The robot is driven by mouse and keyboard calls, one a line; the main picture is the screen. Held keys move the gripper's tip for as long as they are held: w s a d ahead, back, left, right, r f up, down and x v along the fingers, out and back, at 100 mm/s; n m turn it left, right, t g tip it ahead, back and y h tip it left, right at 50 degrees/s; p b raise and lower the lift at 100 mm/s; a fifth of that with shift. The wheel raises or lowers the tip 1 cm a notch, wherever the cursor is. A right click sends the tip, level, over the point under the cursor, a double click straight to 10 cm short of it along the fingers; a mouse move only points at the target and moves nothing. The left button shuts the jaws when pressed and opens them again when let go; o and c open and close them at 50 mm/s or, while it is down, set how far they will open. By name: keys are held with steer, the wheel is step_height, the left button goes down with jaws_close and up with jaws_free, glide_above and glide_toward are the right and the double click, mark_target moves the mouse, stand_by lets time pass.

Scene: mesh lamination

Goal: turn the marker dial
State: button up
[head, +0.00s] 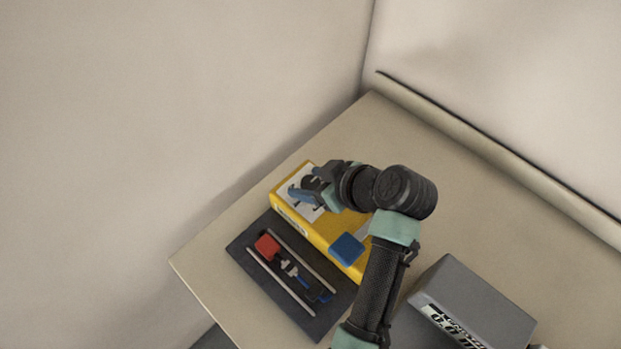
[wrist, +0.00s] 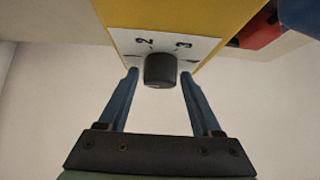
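The marker dial (wrist: 160,68) is a dark round knob on a white label (wrist: 118,40) with handwritten numbers; "2" and "3" can be read in the wrist view. The label is on a yellow box (head: 346,262), which stands on the table in the head view. My gripper (wrist: 159,74) has its two blue fingers apart, one on each side of the dial, with a narrow gap showing on both sides. In the head view my gripper (head: 303,190) is over the label end of the box and hides most of the dial.
A blue block (head: 347,248) sits on the yellow box near my arm. A dark board (head: 246,262) with a red block (head: 267,244), rails and small parts lies in front. A grey box (head: 478,296) stands at right. The table (head: 400,130) is clear at the back.

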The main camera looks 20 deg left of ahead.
jaws_close()
steer(key=shift+s+r+m+t+h+p, duration=0.15)
steer(key=shift+m+t+h+p, duration=0.15)
steer(key=shift+m+t+p, duration=0.5)
steer(key=m+t+h+p, duration=0.1)
steer(key=m+p, duration=0.1)
steer(key=m+t+h+p, duration=0.1)
steer(key=m, duration=0.1)
steer(key=shift+a+r+m+p, duration=0.1)
steer(key=shift+m+p, duration=0.2)
steer(key=shift+p, duration=0.05)
steer(key=m+t+h+p, duration=0.1)
steer(key=m+h+p, duration=0.1)
steer(key=m, duration=0.1)
steer(key=shift+t+p, duration=0.3)
steer(key=shift+p, duration=0.1)
steer(key=shift+w+m+t+h+p, duration=0.25)
steer(key=shift+m+h+p, duration=0.45)
steer(key=shift+m+h, duration=0.4)
steer(key=shift+f+m, duration=0.2)
steer(key=shift+m, duration=0.1)
steer(key=shift+s, duration=0.1)
